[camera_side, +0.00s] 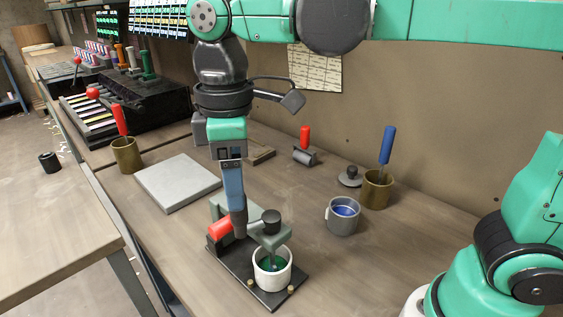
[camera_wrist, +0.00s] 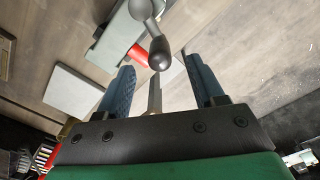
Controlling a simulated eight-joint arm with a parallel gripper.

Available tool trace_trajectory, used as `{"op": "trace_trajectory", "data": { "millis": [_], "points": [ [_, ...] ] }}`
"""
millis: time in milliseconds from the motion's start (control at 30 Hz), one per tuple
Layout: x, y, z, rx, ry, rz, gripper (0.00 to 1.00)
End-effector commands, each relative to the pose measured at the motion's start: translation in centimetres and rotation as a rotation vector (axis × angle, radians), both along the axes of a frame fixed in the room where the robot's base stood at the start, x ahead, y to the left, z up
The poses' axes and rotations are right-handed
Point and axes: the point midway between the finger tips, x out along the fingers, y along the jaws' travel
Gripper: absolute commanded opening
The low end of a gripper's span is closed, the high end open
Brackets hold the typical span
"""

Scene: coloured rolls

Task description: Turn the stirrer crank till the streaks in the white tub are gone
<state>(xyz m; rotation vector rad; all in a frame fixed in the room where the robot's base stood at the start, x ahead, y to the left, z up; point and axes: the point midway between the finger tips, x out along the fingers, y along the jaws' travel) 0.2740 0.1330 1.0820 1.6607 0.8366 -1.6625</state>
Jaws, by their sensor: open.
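The white tub (camera_side: 261,279) sits on the dark base plate (camera_side: 237,270) of the stirrer, below its grey-green frame (camera_side: 277,238). Green contents show inside; streaks are too small to make out. The stirrer's grey crank has a dark knob (camera_side: 271,216), which also shows in the wrist view (camera_wrist: 160,54). A red cylinder (camera_side: 220,229) lies at the stirrer's left side. My gripper (camera_side: 238,229) points down over the stirrer, left of the dark knob. In the wrist view my gripper (camera_wrist: 160,65) is open, with the knob appearing at the gap between the blue fingertips; contact cannot be told.
A grey slab (camera_side: 178,181) lies left of the stirrer. A grey cup with blue contents (camera_side: 343,223) and a brass pot with a blue-handled tool (camera_side: 377,190) stand to the right. Another brass pot (camera_side: 126,156) stands at the left edge. Bench space in front of the cup is clear.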

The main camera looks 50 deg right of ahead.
Motion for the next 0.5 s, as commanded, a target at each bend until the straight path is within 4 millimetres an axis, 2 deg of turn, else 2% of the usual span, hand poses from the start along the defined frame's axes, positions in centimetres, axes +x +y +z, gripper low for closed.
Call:
{"op": "trace_trajectory", "data": {
  "millis": [300, 500],
  "points": [
    [0.0, 0.0, -3.7, 0.001, -0.001, -0.002, 0.62],
    [0.0, 0.0, -5.1, 0.001, -0.001, -0.002, 0.62]
  ]
}}
